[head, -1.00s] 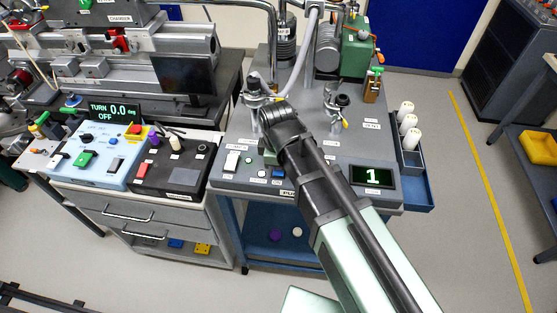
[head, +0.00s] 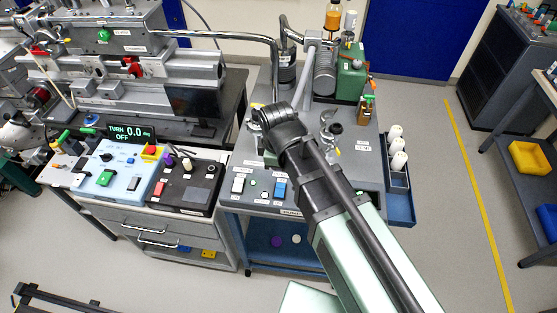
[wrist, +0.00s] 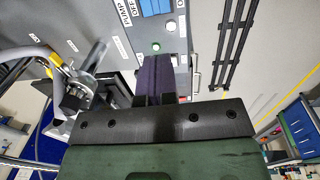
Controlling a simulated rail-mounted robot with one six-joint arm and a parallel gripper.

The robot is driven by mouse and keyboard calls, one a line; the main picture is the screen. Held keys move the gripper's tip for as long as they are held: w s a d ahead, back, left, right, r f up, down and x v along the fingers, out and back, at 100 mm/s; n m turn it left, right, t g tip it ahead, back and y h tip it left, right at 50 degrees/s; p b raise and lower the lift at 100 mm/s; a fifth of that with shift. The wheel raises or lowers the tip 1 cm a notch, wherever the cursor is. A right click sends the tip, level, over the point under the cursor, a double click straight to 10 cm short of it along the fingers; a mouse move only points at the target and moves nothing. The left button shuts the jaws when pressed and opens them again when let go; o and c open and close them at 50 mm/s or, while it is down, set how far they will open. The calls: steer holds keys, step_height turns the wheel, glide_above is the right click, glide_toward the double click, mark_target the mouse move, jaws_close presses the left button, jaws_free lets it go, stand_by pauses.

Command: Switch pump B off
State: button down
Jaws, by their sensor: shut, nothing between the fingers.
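A grey panel on the pump cart carries a white rocker switch (head: 238,185) and a blue rocker switch (head: 280,190), with small round lamps (head: 264,195) between them. In the wrist view the blue switch (wrist: 155,7) is at the top edge, partly cut off. A label beside it reads PUMP, its letter out of frame, and OFF is also printed there. A lit green lamp (wrist: 156,46) shows just beyond my fingertips. My gripper (wrist: 154,62) is shut and empty, pointing at the panel. I cannot tell whether it touches. In the head view my arm mostly hides it.
Chrome valves and pipes (wrist: 88,72) rise close beside my gripper in the wrist view. A blue control box (head: 120,172) and a dark box with a red switch (head: 165,188) stand left of the cart. White bottles (head: 397,150) stand at the cart's right side.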

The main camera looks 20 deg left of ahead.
mark_target(282, 186)
steer(key=shift+f, duration=0.1)
steer(key=shift+w+d, duration=0.25)
steer(key=shift+w, duration=0.5)
steer(key=f+b, duration=0.4)
steer(key=w+f+b, duration=0.1)
steer(key=f+b, duration=0.9)
steer(key=shift+w+a, duration=0.2)
steer(key=shift+w, duration=0.15)
